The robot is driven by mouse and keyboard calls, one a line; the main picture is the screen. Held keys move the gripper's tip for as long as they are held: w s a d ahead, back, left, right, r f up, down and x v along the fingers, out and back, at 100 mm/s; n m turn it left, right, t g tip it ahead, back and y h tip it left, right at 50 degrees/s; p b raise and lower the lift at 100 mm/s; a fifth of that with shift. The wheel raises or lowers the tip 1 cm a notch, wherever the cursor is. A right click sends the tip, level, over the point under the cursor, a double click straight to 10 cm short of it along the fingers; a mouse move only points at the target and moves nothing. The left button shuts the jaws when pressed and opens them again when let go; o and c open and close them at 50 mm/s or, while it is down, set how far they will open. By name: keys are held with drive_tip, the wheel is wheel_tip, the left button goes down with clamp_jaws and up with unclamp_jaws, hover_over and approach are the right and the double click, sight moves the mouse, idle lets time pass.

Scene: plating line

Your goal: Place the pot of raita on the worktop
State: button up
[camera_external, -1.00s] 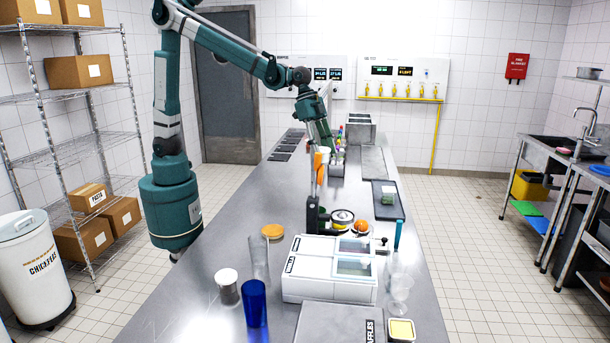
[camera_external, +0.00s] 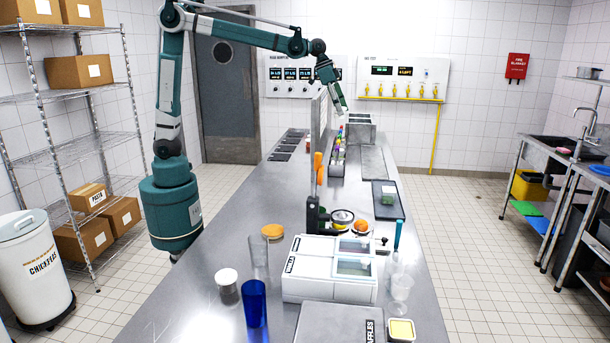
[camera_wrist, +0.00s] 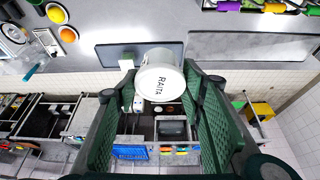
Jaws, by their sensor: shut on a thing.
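My gripper (camera_external: 342,106) is raised above the far part of the steel worktop (camera_external: 215,255). In the wrist view my gripper (camera_wrist: 161,92) has its two green fingers on either side of a white round pot marked RAITA (camera_wrist: 160,78), and it is shut on the pot. The pot sits near the fingertips, with its label facing the camera. I cannot make out the pot in the external view.
A dark tray (camera_external: 388,200) with a green-and-white item lies below on the worktop. A row of colourful bottles (camera_external: 339,150) and metal bins (camera_external: 360,128) stand at the far end.

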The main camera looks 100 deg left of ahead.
drive_tip(key=s+a+r+n+y, duration=0.1)
drive_tip(key=s+a+r+n, duration=0.35)
drive_tip(key=a, duration=1.05)
drive_tip(key=s+a+r+n+g+y, duration=0.1)
drive_tip(key=s+a+r, duration=0.55)
drive_tip(key=a, duration=0.95)
drive_tip(key=s+a+r+n+y, duration=0.1)
drive_tip(key=s+a+r+n, duration=0.2)
drive_tip(key=s+a, duration=0.85)
drive_tip(key=w+a+f+m+h+p, duration=0.1)
drive_tip(key=a+f+m, duration=0.1)
drive_tip(key=a+f, duration=0.55)
drive_tip(key=a+f+m+p, duration=0.15)
drive_tip(key=a+f, duration=0.25)
drive_tip(key=f, duration=0.7)
wheel_tip(320, 180, down, 21)
drive_tip(key=s+m+h+p, duration=0.1)
drive_tip(key=s+m, duration=0.1)
drive_tip(key=shift+s+m+t, duration=0.15)
drive_tip(key=shift+m+t, duration=0.15)
drive_tip(key=shift+t, duration=0.1)
